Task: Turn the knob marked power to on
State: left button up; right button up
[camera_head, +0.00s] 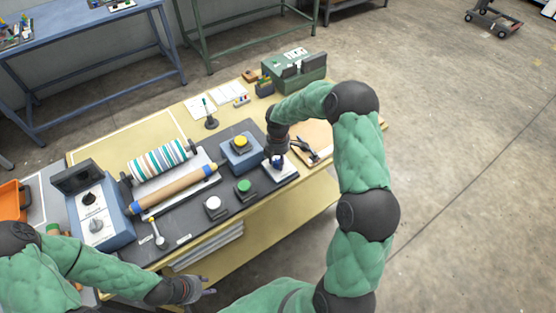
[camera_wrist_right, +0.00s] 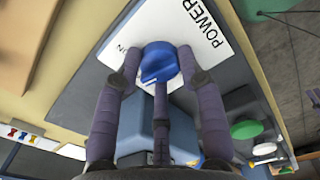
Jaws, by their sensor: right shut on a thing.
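The blue power knob (camera_wrist_right: 160,62) sits on a white plate (camera_wrist_right: 215,22) printed POWER, with smaller lettering on the knob's other side. My right gripper (camera_wrist_right: 159,72) comes down over the knob and is shut on it, fingers on both sides. In the head view the white plate (camera_head: 284,172) is at the right end of the dark panel, and my right gripper (camera_head: 277,158) hides most of the knob. The knob's exact pointing is hard to read. My left gripper (camera_head: 206,286) is empty, its fingers apart, in front of the table's near edge.
On the dark panel (camera_head: 190,232) stand a yellow button (camera_head: 240,141) on a blue box, a green button (camera_head: 244,186), a white button (camera_head: 212,203), a small lever (camera_head: 158,236) and the rollers (camera_head: 172,190). A blue control box (camera_head: 98,222) stands left. A clamp-like tool (camera_head: 304,148) lies right of my right gripper.

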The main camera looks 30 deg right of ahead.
aim_at(278, 161)
jog(key=m, duration=0.4)
jog(key=shift+f+b, duration=0.1)
jog(key=shift+b, duration=0.25)
jog(key=shift+m+b, duration=0.45)
jog(key=shift+m, duration=2.35)
jog(key=o, duration=1.1)
jog(key=shift+o, duration=0.2)
jog(key=shift+r, duration=0.2)
notch_tip(278, 161, up, 12)
jog(key=shift+f, duration=0.15)
